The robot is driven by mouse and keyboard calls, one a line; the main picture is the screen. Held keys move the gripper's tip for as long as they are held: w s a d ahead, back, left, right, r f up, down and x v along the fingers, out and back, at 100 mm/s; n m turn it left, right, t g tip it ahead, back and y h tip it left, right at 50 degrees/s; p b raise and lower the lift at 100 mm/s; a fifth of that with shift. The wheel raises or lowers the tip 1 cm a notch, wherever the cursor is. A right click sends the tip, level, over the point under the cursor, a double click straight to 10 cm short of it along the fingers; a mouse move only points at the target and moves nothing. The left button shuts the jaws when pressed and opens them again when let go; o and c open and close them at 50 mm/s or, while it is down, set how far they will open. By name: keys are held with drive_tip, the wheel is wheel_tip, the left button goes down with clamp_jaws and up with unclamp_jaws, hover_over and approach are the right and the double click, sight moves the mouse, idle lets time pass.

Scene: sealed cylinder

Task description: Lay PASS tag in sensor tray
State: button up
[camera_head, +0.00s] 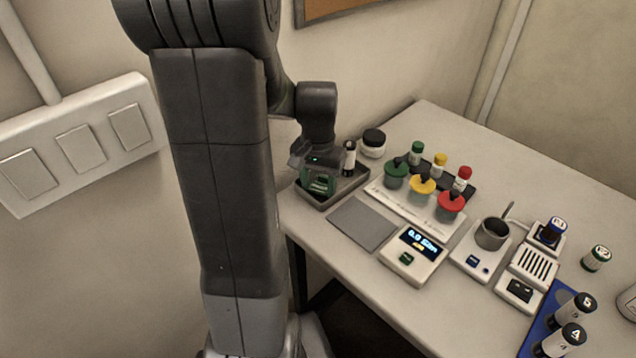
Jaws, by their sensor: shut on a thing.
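The sensor tray (349,190) is a shallow dark grey tray at the left end of the bench. A green tag (319,184), which looks like the PASS tag, shows at the tray, under my gripper. Its lettering is too small to read. My gripper (316,172) points down over the left part of the tray and is shut on the green tag. The jaws partly hide the tag, and I cannot tell whether it touches the tray floor. A black-and-white cylinder (349,160) stands upright at the tray's back right, close to my gripper.
A dark-lidded jar (373,143) stands behind the tray. Green, yellow and red-capped vials and matching funnel-like pieces (422,186) are to the right. A flat grey pad (361,224) and a scale (413,257) are in front. A metal cup (491,234) stands farther right.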

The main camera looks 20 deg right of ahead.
sight(318, 190)
drive_tip(key=shift+f, duration=0.25)
drive_tip(key=shift+f, duration=0.15)
drive_tip(key=o, duration=0.7)
drive_tip(key=shift+c, duration=0.2)
wheel_tip(318, 190, up, 13)
drive_tip(key=shift+f+p, duration=0.2)
drive_tip(key=shift+p, duration=0.1)
